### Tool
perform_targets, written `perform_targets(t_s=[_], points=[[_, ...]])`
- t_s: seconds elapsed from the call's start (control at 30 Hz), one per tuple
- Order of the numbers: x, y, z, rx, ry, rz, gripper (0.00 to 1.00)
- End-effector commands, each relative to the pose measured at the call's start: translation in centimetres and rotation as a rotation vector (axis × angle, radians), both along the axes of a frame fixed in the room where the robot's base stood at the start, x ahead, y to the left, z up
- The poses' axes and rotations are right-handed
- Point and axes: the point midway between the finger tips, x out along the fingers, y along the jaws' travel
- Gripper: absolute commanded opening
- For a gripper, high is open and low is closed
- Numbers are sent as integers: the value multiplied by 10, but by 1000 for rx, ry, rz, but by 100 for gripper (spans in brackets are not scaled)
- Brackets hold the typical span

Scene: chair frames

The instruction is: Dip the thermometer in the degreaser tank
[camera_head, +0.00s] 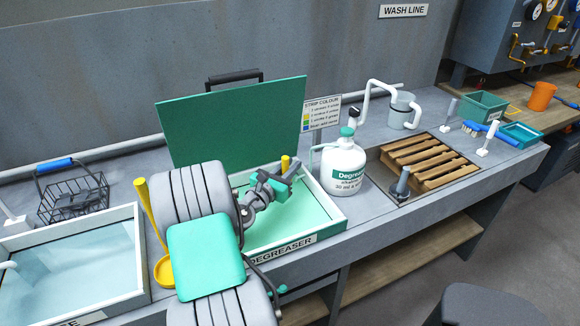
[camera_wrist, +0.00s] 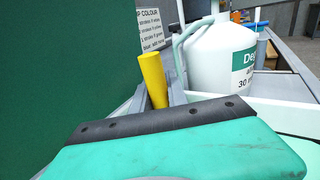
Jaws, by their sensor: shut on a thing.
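The degreaser tank (camera_head: 335,207) is a white-rimmed basin with pale green liquid, labelled DEGREASER on its front. My gripper (camera_head: 284,177) is over the tank's back part, shut on a yellow-handled thing, which I take to be the thermometer (camera_head: 285,162). In the wrist view, the thermometer's yellow handle (camera_wrist: 152,78) stands up, slightly tilted, between the grey fingers of my gripper (camera_wrist: 160,98). Its lower part is hidden behind my gripper, so I cannot tell whether it touches the liquid.
The green lid (camera_head: 230,120) stands open behind the tank. A white degreaser jug (camera_head: 343,165) is just right of it, then a wooden rack (camera_head: 425,158). A yellow ladle (camera_head: 151,215) leans at the tank's left. A wire basket (camera_head: 72,190) and water basin (camera_head: 70,265) are farther left.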

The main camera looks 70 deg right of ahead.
Motion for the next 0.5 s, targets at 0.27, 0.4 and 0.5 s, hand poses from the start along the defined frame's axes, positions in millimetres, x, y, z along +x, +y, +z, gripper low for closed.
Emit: perform_targets(t_s=[0.27,0.4,0.5], points=[[1,0,38,0,1,2,0],[1,0,54,0,1,3,0],[1,0,65,0,1,3,0]])
